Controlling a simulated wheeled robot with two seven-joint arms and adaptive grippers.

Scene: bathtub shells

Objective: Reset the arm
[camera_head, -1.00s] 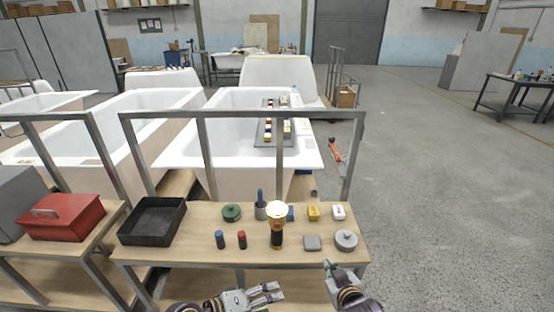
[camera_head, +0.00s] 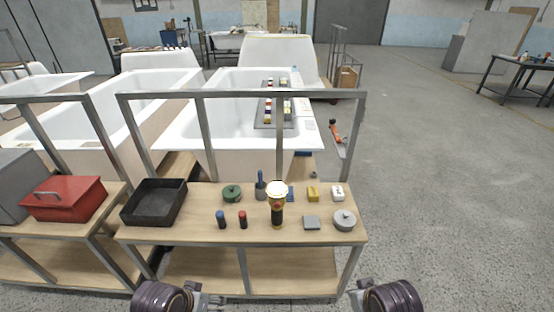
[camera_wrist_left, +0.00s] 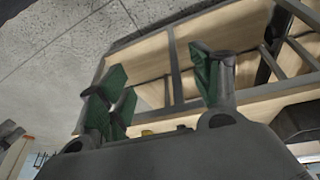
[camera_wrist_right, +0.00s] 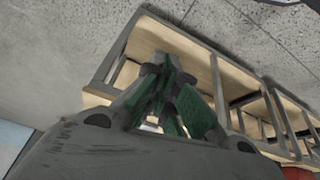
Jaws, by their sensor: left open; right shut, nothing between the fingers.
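My left gripper (camera_head: 212,300) is low at the bottom edge of the head view, in front of the wooden workbench (camera_head: 200,232). Its green-padded fingers stand wide apart and empty in the left wrist view (camera_wrist_left: 160,88). My right gripper (camera_head: 362,288) is at the bottom of the head view, by the bench's right front leg. In the right wrist view (camera_wrist_right: 165,85) its green-padded fingers are together with nothing between them. Both grippers are clear of the things on the bench.
A red toolbox (camera_head: 62,206) stands left. Metal frame posts rise from the bench; bathtubs stand behind. Floor at right is open.

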